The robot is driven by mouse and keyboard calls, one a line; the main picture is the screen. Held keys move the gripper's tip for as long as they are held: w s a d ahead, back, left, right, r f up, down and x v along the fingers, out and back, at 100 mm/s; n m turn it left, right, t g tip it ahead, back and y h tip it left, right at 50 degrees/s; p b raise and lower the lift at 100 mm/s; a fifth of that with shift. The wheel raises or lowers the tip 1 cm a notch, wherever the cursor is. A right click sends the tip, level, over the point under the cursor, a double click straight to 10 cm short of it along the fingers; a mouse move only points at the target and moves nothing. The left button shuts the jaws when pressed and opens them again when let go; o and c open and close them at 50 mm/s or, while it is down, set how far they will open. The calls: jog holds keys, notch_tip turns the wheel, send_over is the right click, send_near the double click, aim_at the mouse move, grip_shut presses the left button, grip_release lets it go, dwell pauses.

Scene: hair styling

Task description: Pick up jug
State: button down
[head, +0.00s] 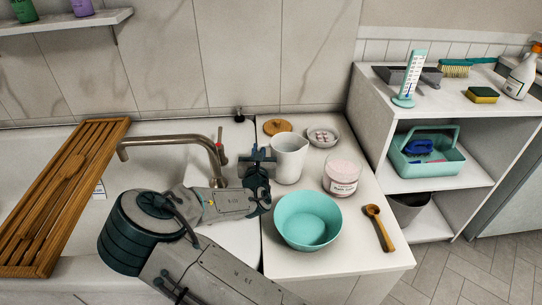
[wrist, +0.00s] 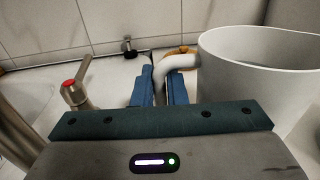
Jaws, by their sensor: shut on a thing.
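The white jug (head: 289,158) stands upright on the white counter, right of the tap. Its open top faces up and its handle points left, toward my gripper. In the wrist view the jug (wrist: 262,85) fills the right side. Its curved handle (wrist: 178,63) lies between the two blue fingers. My gripper (head: 258,172) is shut on the handle at the jug's left side. In the wrist view my gripper (wrist: 162,88) has a finger on each side of the handle. The lower part of the handle is hidden by the gripper.
A teal bowl (head: 308,222), a pink-white jar (head: 342,178) and a wooden spoon (head: 378,227) are in front and right of the jug. A round wooden lid (head: 277,126) and a small dish (head: 322,136) lie behind. The metal tap (head: 175,140) is close left.

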jog(key=shift+r, duration=0.55)
jog(key=w+d+r+p, duration=0.3)
jog(key=w+d+r, duration=0.4)
jog(key=w+r, duration=0.2)
jog(key=shift+w+r, duration=0.2)
jog(key=shift+r, duration=0.35)
dwell(0.5)
